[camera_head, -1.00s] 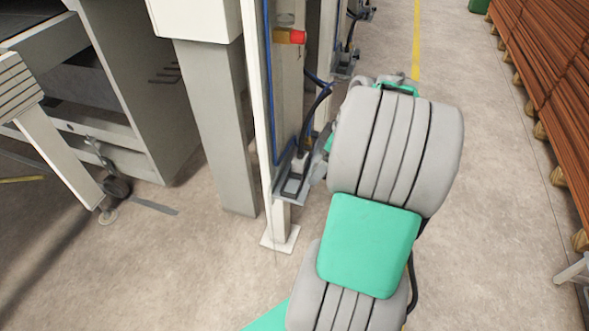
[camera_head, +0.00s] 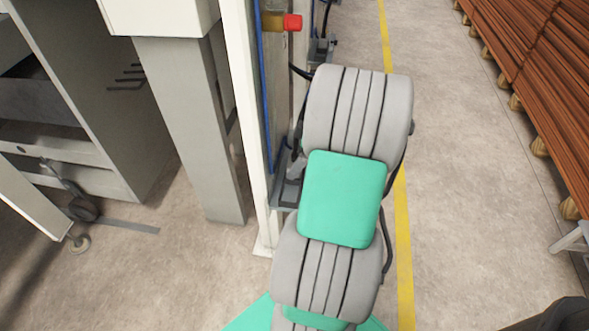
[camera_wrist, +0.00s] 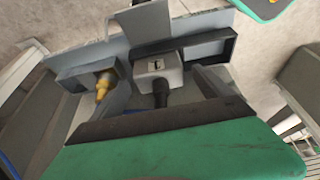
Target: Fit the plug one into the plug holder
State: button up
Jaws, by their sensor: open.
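A light grey plug (camera_wrist: 157,68) with a slot in its face and a black cable shows in the wrist view. It lies at a dark rectangular holder frame (camera_wrist: 222,43) on a grey bracket plate; I cannot tell how far it sits inside. My gripper (camera_wrist: 163,88) is open, with one grey finger at each side of the plug and cable; contact is not clear. A yellow connector (camera_wrist: 103,86) lies at another frame to the left. In the head view, my arm hides the gripper and the plug; only part of the grey bracket (camera_head: 287,193) shows.
A pale post (camera_head: 245,110) with a blue hose and a red-tipped yellow fitting (camera_head: 291,22) stands left of my arm. A grey machine cabinet (camera_head: 90,110) is farther left. Stacked red-brown boards (camera_head: 540,90) line the right. Floor between arm and boards is clear.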

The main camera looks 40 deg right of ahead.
jog(key=shift+x, duration=0.75)
jog(key=shift+c, duration=0.4)
jog(key=shift+r, duration=0.1)
jog(key=c, duration=1.7)
